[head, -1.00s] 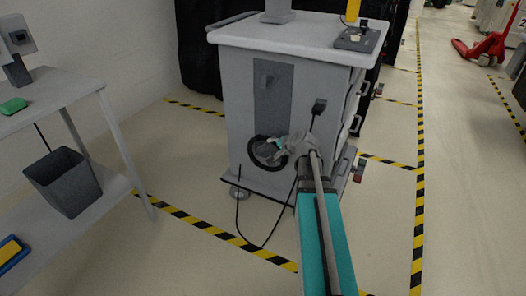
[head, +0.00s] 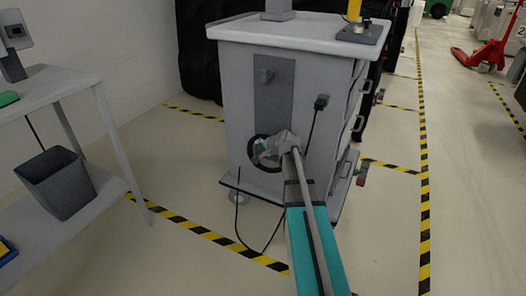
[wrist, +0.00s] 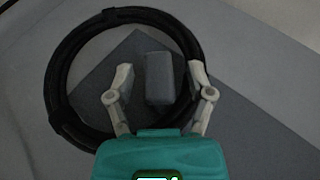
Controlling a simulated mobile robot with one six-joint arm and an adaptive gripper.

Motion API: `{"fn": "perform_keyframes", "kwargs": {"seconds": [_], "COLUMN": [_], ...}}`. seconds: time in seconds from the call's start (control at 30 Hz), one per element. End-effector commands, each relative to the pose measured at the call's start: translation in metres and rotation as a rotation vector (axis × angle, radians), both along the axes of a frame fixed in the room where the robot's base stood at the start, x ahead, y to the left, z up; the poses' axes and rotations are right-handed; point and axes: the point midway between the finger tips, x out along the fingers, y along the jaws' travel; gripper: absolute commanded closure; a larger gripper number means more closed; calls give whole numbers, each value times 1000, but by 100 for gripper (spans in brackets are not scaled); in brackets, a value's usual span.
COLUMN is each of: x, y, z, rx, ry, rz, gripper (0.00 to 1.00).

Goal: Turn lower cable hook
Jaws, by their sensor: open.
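The lower cable hook (wrist: 158,78) is a grey block on a dark grey panel, seen in the wrist view inside a coiled black cable (wrist: 58,85). My gripper (wrist: 157,75) is open, with one finger on each side of the hook and a gap visible on both sides. In the head view my gripper (head: 268,150) is at the coiled cable (head: 256,153) low on the cart front, and it hides the lower hook there. The upper hook (head: 266,76) shows higher on the same panel (head: 273,105).
The grey cart (head: 235,110) has a plug (head: 321,102) on its front, with a cable hanging down to the floor. A table (head: 110,130) with a dark bin (head: 58,182) stands at left.

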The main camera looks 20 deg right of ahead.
Motion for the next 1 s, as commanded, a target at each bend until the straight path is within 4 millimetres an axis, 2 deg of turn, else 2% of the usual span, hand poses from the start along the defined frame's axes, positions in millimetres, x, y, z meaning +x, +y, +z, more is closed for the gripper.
{"fn": "perform_keyframes", "kwargs": {"seconds": [0.33, 0.37, 0.7, 0.8, 1.0], "x": [1, 1, 1, 3, 2], "y": [0, 0, 0, -6, -1], "z": [-1, -1, -1, -1, 0], "rx": [-1, -1, -1, 0, -6], "ry": [0, 0, 0, 0, 4], "rz": [-1, -1, -1, -1, -2], "gripper": [31, 35, 98, 100, 100]}}
